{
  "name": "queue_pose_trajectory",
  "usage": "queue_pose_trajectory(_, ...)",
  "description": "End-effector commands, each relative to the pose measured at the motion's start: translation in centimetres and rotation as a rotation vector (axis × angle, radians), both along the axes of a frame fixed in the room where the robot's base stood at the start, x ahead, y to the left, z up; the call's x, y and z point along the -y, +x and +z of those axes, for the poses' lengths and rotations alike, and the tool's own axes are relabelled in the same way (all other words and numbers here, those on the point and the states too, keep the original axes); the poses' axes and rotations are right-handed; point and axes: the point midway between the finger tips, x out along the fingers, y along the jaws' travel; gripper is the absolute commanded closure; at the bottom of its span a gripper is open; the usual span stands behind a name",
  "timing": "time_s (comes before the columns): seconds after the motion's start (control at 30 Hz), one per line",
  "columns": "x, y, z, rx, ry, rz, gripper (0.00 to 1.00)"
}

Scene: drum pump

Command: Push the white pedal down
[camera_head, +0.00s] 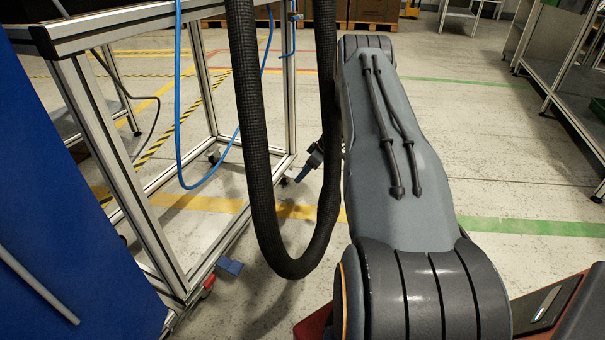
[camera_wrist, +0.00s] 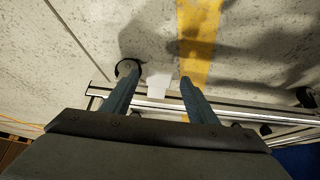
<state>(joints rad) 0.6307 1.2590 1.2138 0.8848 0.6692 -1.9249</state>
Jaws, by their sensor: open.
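A small white pedal (camera_wrist: 157,87) shows in the wrist view, at the lower rail of a metal frame and beside a dark round caster (camera_wrist: 128,68). My gripper (camera_wrist: 160,77) is open, with its two blue-grey fingers apart and the pedal in the gap between them in the picture. I cannot tell whether a finger touches it. In the head view, my gripper (camera_head: 306,171) is small and partly hidden behind the hanging dark hose, close to a lower corner of the frame. The white pedal is not clearly visible there.
The aluminium frame (camera_head: 128,175) stands on the left, with a blue block (camera_head: 230,266) at its near foot. A blue cable (camera_head: 178,100) hangs from it. A blue panel (camera_head: 60,220) fills the lower left. Open floor with a green stripe (camera_head: 540,228) lies right.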

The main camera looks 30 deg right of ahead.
Motion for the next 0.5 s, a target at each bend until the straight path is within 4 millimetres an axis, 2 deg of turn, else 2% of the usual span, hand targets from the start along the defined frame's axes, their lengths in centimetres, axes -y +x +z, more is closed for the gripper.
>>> queue_pose_trajectory(0.1,0.6,-0.8,2.1,0.002,-0.001,-0.001,0.47)
queue_pose_trajectory(0.3,1.5,-2.2,4.7,0.001,0.000,-0.003,0.47)
queue_pose_trajectory(0.5,1.8,-2.5,5.3,0.001,0.000,-0.001,0.47)
